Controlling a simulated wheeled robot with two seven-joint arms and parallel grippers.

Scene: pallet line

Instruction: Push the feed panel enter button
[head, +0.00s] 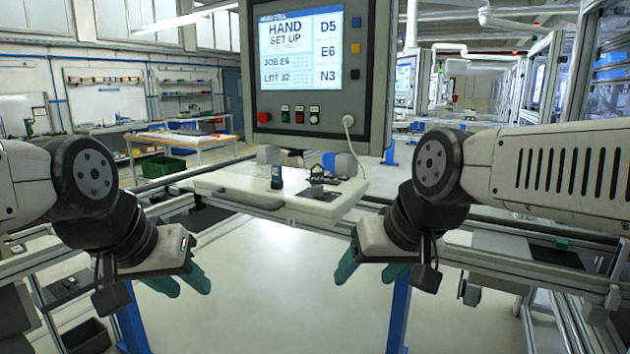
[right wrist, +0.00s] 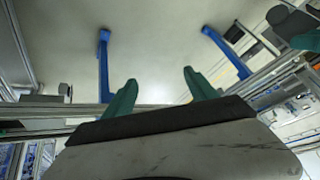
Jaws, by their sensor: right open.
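The feed panel (head: 377,60) is a grey box with a lit screen (head: 300,48) reading "HAND SET UP", "JOB E6", "LOT 32" and D5, E6, N3. Below the screen is a row with a red button (head: 264,117), a green button (head: 285,114) and several others. Blue, yellow and black keys (head: 355,48) run down its right side. I cannot read which is enter. My left gripper (head: 182,285) is below and left of the panel, its teal fingers apart and empty. My right gripper (head: 368,272) is open and empty below the panel; its fingers also show in the right wrist view (right wrist: 159,92).
A white shelf (head: 230,185) under the panel carries a dark cylinder (head: 277,177) and small parts. A white cable (head: 350,140) hangs from the panel. Open floor lies below the grippers.

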